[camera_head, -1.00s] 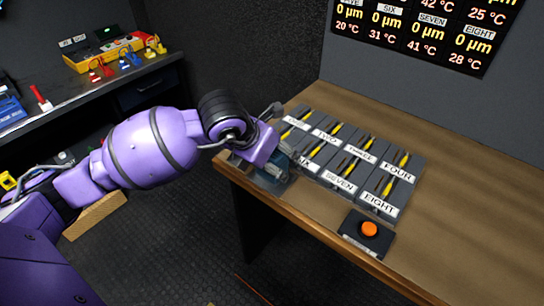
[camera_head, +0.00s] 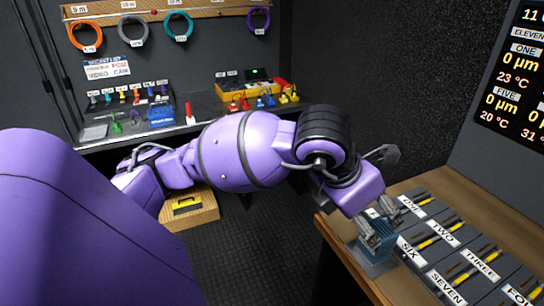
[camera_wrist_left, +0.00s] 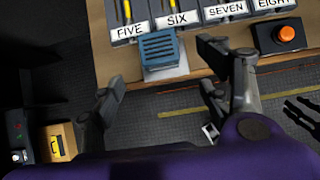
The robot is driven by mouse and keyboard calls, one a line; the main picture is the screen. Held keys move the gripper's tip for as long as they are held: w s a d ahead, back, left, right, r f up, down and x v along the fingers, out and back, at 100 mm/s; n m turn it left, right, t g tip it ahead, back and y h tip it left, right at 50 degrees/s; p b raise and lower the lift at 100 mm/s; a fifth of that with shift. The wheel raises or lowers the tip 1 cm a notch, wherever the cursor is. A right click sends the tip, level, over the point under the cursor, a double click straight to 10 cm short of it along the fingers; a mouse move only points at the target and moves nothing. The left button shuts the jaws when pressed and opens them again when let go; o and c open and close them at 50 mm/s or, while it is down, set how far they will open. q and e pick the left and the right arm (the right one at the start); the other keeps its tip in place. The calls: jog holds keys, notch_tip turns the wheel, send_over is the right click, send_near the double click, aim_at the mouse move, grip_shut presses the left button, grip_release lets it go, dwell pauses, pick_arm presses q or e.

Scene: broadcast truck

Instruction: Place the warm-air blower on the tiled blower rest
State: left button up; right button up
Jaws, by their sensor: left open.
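A blue slatted box (camera_wrist_left: 158,47), which looks like the warm-air blower, sits at the bench edge by the FIVE and SIX trays. A pale grey slab (camera_wrist_left: 166,73) shows under its front; I cannot tell whether it is the tiled blower rest. In the head view the blue box (camera_head: 374,258) is partly hidden below my left gripper (camera_head: 383,222). In the left wrist view the left gripper (camera_wrist_left: 160,66) is open, its fingers spread either side of the box's near end, with nothing held.
Numbered trays (camera_head: 462,259) with yellow-handled tools fill the bench beyond the box. An orange button (camera_wrist_left: 286,33) on a black base stands at the bench's right. A wooden block (camera_head: 188,211) is low at left. A back bench (camera_head: 207,112) holds coloured connectors.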

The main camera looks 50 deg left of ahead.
pick_arm(q)
jog(key=s+d+f+n+g+h, duration=0.2)
jog(key=s+d+f+h, duration=0.1)
jog(key=s+d+h, duration=0.4)
jog(key=s+d+f+n+g+h, duration=0.25)
jog(key=s+d+h, duration=0.25)
jog(key=d, duration=0.5)
jog(key=w+a+f+n+t+y, duration=0.2)
jog(key=a+f+n+t+y, duration=0.9)
jog(key=n, duration=1.4)
jog(key=s+a+f+n+g+y, duration=0.2)
jog(key=s+a+f+n, duration=0.25)
jog(key=s+f, duration=0.7)
jog(key=s+a+f+n+g+y, duration=0.1)
jog(key=s+a+f+n+g, duration=0.2)
jog(key=s+f+n, duration=0.6)
jog(key=r+m+p, duration=0.1)
jog(key=w+m+p, duration=0.1)
jog(key=p, duration=0.1)
jog(key=r+m+t+p, duration=0.1)
jog(key=p, duration=0.1)
jog(key=shift+w+d+r, duration=0.2)
jog(key=shift+d+r, duration=0.05)
jog(key=shift+r, duration=0.1)
pick_arm(e)
jog(key=w+r, duration=0.4)
jog(key=r, duration=0.2)
jog(key=shift+a+r+t, duration=0.25)
jog(key=shift+a+t, duration=0.1)
jog(key=shift+t, duration=0.05)
